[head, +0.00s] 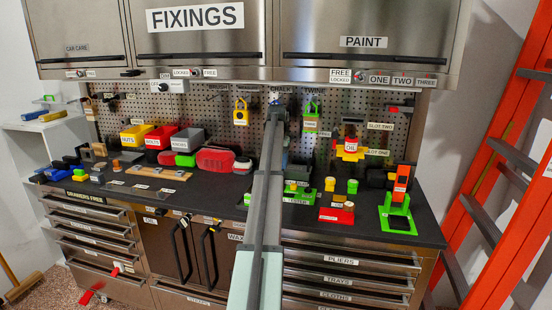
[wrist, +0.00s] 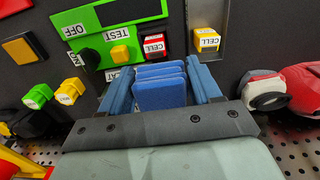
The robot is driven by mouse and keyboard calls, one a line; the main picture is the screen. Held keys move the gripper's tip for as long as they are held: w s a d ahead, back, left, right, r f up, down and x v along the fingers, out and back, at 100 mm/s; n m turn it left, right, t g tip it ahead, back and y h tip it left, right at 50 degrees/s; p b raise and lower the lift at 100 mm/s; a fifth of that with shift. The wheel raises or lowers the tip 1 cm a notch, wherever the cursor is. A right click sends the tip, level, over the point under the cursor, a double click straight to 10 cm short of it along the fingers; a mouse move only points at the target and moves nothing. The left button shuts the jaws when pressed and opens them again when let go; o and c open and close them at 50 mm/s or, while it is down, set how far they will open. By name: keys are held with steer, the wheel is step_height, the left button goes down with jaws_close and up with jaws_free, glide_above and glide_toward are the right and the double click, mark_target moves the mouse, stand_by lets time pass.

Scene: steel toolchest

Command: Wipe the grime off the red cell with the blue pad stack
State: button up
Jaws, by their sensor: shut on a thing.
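My gripper (wrist: 163,84) is shut on the blue pad stack (wrist: 160,92), several blue pads held between its two blue fingers in the wrist view. The red cell (wrist: 154,53), with a white CELL label, lies just beyond the pads in that view, beside the green tester (wrist: 92,62). A small gap shows between pads and red cell, and I cannot tell their height apart. Grime on the red cell is too small to make out. In the head view my arm hides the gripper and pads; the tester (head: 301,199) shows to its right.
A yellow cell (wrist: 207,39) stands in a metal holder to the right of the red cell. A yellow knob (wrist: 120,54) is on the tester. Red and white things (wrist: 262,90) lie right of the gripper.

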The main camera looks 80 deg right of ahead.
step_height(320, 180, down, 3)
steer(key=shift+f, duration=0.15)
steer(key=shift+s+f, duration=0.3)
steer(key=shift+f, duration=0.5)
steer(key=shift+c, duration=0.4)
steer(key=shift+s+f, duration=0.1)
steer(key=shift+s, duration=1.7)
steer(key=w, duration=0.4)
steer(key=shift+w, duration=0.1)
steer(key=shift+r, duration=4.2)
